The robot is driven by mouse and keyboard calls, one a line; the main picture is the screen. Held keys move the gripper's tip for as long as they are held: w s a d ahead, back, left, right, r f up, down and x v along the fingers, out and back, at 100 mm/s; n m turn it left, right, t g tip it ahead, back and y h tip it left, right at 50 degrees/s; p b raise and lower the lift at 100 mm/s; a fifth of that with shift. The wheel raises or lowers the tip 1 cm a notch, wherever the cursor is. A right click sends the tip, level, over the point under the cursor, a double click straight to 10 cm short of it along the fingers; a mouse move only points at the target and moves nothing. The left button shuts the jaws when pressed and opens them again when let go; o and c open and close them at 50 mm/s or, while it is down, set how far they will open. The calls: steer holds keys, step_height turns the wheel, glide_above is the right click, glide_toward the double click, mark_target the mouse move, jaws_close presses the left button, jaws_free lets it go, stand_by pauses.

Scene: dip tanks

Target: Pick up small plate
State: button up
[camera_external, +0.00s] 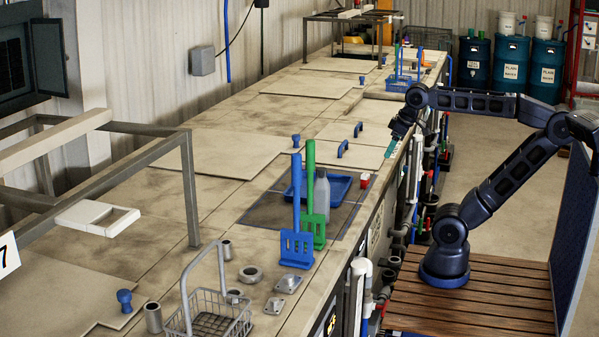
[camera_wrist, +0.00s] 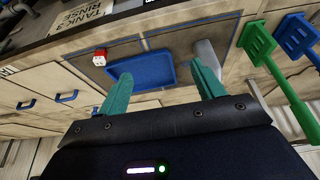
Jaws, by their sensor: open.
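My gripper (camera_external: 391,147) is held above the right edge of the long tank bench; its two teal fingers are apart and empty in the wrist view (camera_wrist: 160,68). Two small grey metal plates lie at the near end of the bench in the external view: one (camera_external: 289,284) below the blue paddle, the other (camera_external: 274,305) nearer the camera. I cannot tell which one the task names. Both are well away from my gripper, and I cannot make out either in the wrist view.
A blue tray (camera_external: 341,187) sits on a dark panel beside a grey bottle (camera_external: 321,194). Blue (camera_external: 296,215) and green (camera_external: 311,180) paddles stand upright near it. A wire basket (camera_external: 222,317) and metal rings stand at the near end.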

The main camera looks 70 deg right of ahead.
step_height(320, 180, up, 9)
steer(key=w+a+r+n+g, duration=0.1)
steer(key=w+a+r+n, duration=0.45)
steer(key=w+a, duration=0.5)
steer(key=w+a+r+n+g, duration=0.1)
steer(key=w+a+n, duration=0.1)
steer(key=w+a, duration=0.3)
steer(key=w+a+r+n, duration=0.2)
steer(key=w+a, duration=0.1)
steer(key=a, duration=0.5)
steer(key=n+g, duration=0.3)
steer(key=n, duration=0.7)
glide_above(274, 299)
steer(key=shift+m, duration=0.25)
steer(key=f, duration=3.5)
steer(key=shift+s+f, duration=0.25)
steer(key=shift+s, duration=0.15)
steer(key=shift+w+f, duration=0.2)
steer(key=shift+f, duration=1.05)
steer(key=shift+w+f, duration=0.15)
steer(key=shift+f, duration=1.1)
steer(key=c, duration=1.1)
steer(key=shift+r, duration=0.15)
